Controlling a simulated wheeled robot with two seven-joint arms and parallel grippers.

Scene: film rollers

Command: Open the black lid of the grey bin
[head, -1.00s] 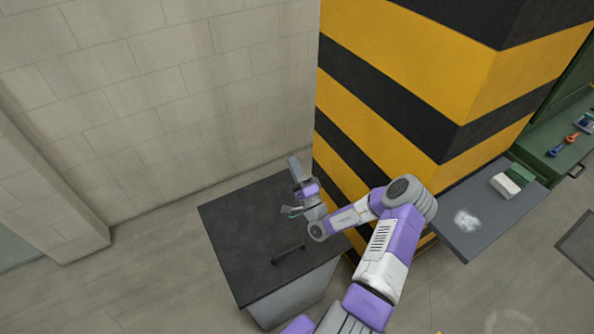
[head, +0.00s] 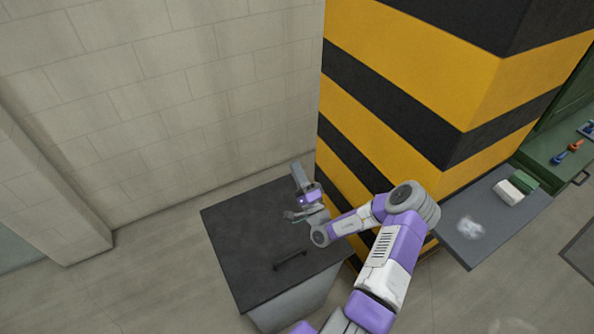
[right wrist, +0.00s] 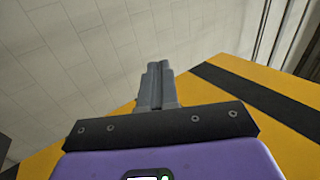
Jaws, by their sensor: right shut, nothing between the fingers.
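The grey bin (head: 300,303) stands on the floor by the wall. Its black lid (head: 240,237) lies flat and closed on top. A dark bar handle (head: 290,260) is near the lid's front edge. My right gripper (head: 297,168) is above the lid's far right part, behind the handle, and points up and away from it. In the right wrist view its fingers (right wrist: 157,80) are together with nothing between them. My right forearm covers part of the lid's right side. My left gripper is not in view.
A yellow and black striped pillar (head: 420,80) stands right beside the bin. A grey bench (head: 520,222) with a white and green block (head: 509,192) is further right. A pale block wall (head: 160,100) is behind. Floor left of the bin is clear.

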